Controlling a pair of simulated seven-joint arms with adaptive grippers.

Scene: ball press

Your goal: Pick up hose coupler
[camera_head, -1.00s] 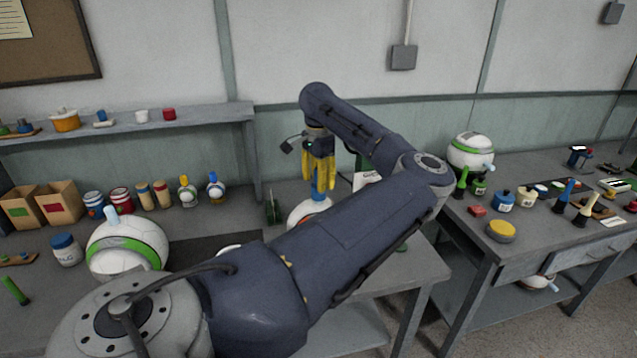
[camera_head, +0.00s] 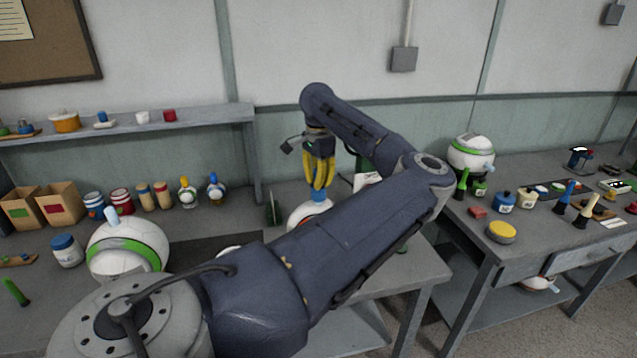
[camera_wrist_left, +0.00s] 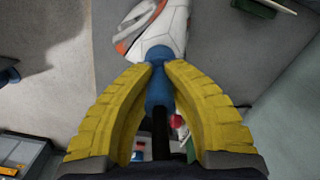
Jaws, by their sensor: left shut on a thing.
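A blue hose coupler (camera_wrist_left: 159,90) sits between the yellow fingers of my left gripper (camera_wrist_left: 155,68) in the left wrist view. The fingers bow inward and their tips press on its neck, so the gripper is shut on it. Its blue end meets a white ball with orange marks (camera_wrist_left: 160,28); I cannot tell whether they are joined. In the head view my left gripper (camera_head: 318,187) points down, with the coupler's blue lower end (camera_head: 318,198) just above the white ball (camera_head: 305,214). My forearm hides part of the ball. My right gripper is not in view.
A white and green ball (camera_head: 128,248) stands on the left bench, with jars, bottles and two cardboard boxes (camera_head: 58,204) behind it. A shelf (camera_head: 200,118) runs above. The right table (camera_head: 470,232) holds several small parts and another white and green ball (camera_head: 470,155).

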